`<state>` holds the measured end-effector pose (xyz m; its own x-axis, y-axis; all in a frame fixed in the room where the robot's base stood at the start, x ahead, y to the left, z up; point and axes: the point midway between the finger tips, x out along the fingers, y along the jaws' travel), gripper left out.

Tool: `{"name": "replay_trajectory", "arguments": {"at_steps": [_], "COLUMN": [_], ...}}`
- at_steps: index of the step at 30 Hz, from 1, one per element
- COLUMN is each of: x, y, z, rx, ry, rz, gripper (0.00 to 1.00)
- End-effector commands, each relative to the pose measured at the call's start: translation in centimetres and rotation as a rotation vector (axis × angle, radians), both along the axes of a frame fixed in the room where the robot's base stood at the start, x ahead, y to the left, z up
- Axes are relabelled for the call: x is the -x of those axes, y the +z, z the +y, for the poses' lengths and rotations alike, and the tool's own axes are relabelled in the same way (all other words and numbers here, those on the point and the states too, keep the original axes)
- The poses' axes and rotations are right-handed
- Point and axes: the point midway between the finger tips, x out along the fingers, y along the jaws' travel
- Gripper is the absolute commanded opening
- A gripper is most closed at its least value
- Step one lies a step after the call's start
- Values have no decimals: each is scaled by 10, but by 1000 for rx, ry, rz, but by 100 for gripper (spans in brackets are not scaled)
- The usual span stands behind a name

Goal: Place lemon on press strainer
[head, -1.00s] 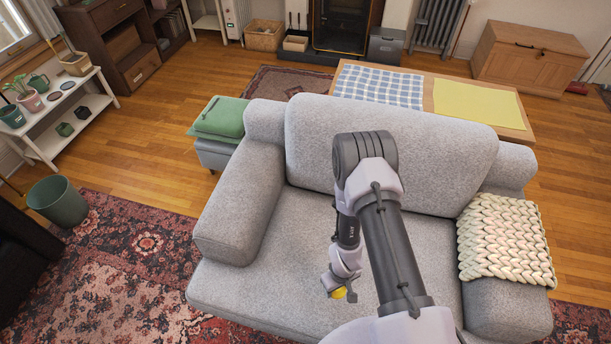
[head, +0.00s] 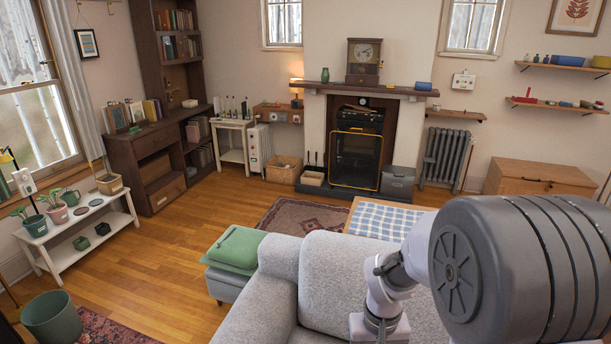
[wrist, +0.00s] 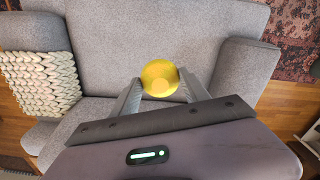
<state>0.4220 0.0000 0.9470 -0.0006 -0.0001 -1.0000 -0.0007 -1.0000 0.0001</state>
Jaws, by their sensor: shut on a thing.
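The yellow lemon (wrist: 160,78) is between the two fingers of my gripper (wrist: 159,88) in the wrist view. The gripper is shut on it, and it shows against the grey sofa seat. In the head view, my arm fills the lower right and neither the gripper nor the lemon can be seen. I cannot make out a press strainer in either view.
The grey sofa (head: 332,267) is in front of me, with a knitted throw (wrist: 39,83) on one arm. A green cushion (head: 236,249) is beside it. Behind stands a table with a checked cloth (head: 385,221). Wood floor (head: 180,246) is clear at left.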

Motion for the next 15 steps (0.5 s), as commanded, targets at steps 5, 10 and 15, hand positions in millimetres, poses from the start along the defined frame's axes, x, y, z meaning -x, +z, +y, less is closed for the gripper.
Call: {"name": "replay_trajectory", "arguments": {"at_steps": [5, 10, 15], "x": [0, 0, -4], "y": [0, -2, -61], "z": [0, 0, -9], "rx": [0, 0, 0], "ry": [0, 2, 66], "rz": [0, 0, 14], "gripper": [7, 7, 7]}}
